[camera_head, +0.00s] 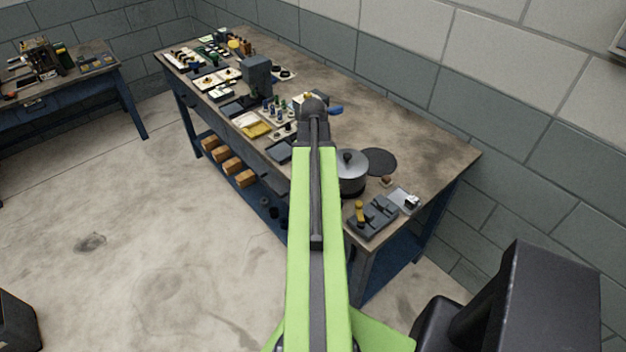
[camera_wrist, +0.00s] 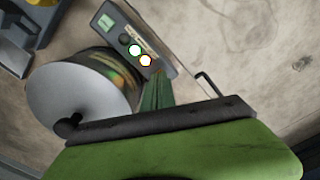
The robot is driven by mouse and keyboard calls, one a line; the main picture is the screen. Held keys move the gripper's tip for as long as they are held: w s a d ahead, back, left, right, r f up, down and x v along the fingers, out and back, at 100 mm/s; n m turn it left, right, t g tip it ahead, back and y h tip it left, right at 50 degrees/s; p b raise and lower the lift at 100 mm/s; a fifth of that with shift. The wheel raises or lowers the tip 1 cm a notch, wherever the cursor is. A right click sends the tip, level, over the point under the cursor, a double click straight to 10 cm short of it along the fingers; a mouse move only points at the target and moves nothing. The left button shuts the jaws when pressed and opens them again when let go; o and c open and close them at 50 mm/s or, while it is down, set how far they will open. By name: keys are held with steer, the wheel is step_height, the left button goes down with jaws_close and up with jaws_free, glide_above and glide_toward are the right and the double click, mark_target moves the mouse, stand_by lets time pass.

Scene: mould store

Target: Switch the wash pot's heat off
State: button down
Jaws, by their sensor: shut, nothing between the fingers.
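The wash pot (camera_head: 351,175), silver with a round lid and dark knob, stands on the bench just right of my arm in the head view. In the wrist view its lid (camera_wrist: 72,95) fills the left side. Beside it is a dark control panel (camera_wrist: 163,62) with a small green label or display (camera_wrist: 106,21), a dark round button (camera_wrist: 124,39) and two bright round spots (camera_wrist: 140,55). My gripper (camera_wrist: 155,80) is shut and empty, its tip close to the panel's bright spots; contact cannot be told. My arm hides the panel in the head view.
A dark round disc (camera_head: 379,161) lies behind the pot. A dark block with a yellow knob (camera_head: 374,215) and a small clear tray (camera_head: 405,200) sit at the bench's near end. A grey box (camera_head: 257,74) and several small items crowd the far end. The back right is clear.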

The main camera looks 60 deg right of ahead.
steer(key=shift+f, duration=0.25)
steer(key=shift+r, duration=0.1)
step_height(320, 180, up, 10)
steer(key=p, duration=0.9)
steer(key=shift+p, duration=0.35)
steer(key=w+a+f+n+b, duration=0.2)
steer(key=w+a+n, duration=0.1)
steer(key=w+a, duration=0.85)
steer(key=w+a+f+n+b, duration=0.3)
steer(key=w+a, duration=0.6)
steer(key=a, duration=0.5)
steer(key=w+a+f+n+b, duration=0.1)
steer(key=a+f+n+b, duration=0.1)
steer(key=a, duration=2.2)
steer(key=shift+w+n, duration=0.15)
steer(key=shift+n, duration=0.65)
